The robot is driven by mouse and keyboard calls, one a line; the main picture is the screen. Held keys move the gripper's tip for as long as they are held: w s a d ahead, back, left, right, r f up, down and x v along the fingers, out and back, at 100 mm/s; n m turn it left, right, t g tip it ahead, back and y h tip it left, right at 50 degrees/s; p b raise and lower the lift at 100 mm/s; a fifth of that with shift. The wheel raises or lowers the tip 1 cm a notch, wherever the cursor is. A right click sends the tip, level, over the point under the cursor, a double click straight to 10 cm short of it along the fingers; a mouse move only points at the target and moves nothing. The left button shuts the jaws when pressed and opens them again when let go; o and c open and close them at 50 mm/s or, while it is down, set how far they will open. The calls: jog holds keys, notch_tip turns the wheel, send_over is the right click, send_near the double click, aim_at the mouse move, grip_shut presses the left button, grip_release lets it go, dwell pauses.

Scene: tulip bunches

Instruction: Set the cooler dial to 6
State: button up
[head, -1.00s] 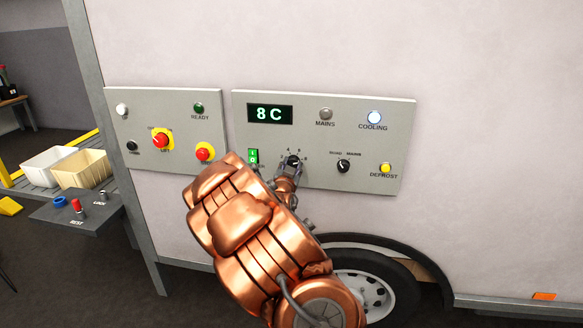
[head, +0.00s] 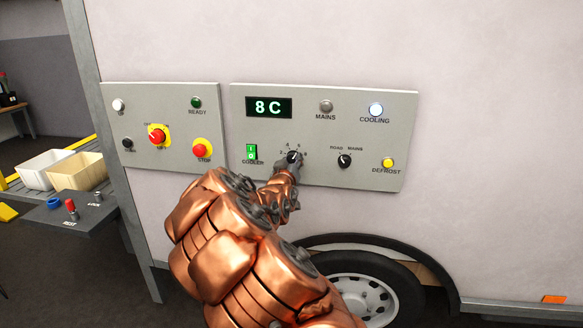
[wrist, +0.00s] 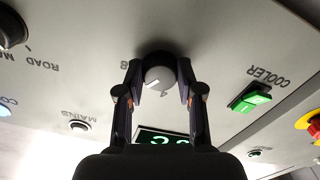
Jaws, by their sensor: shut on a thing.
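The cooler dial (head: 293,157) is a black knob on the grey panel, with small numbers around it. In the wrist view, which is upside down, the dial (wrist: 158,77) shows a grey face with a white pointer line slanting to the picture's lower left. My gripper (head: 289,166) is at the dial from below in the head view. In the wrist view its two fingers (wrist: 159,76) are shut on the knob, one on each side. The green display (head: 269,107) reads 8 C. Some dial numbers are hidden or too small to read.
The green cooler switch (head: 251,152) is just left of the dial. The road/mains knob (head: 344,160) and yellow defrost button (head: 388,163) are to its right. The cooling lamp (head: 376,109) glows. A second panel with the red stop button (head: 202,148) is further left.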

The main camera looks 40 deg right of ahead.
jog(key=shift+n+b, duration=0.35)
jog(key=shift+n, duration=0.45)
jog(key=o, duration=1.2)
jog(key=shift+c, duration=0.2)
jog(key=shift+a, duration=0.1)
jog(key=v, duration=0.7)
jog(key=shift+s+a, duration=0.15)
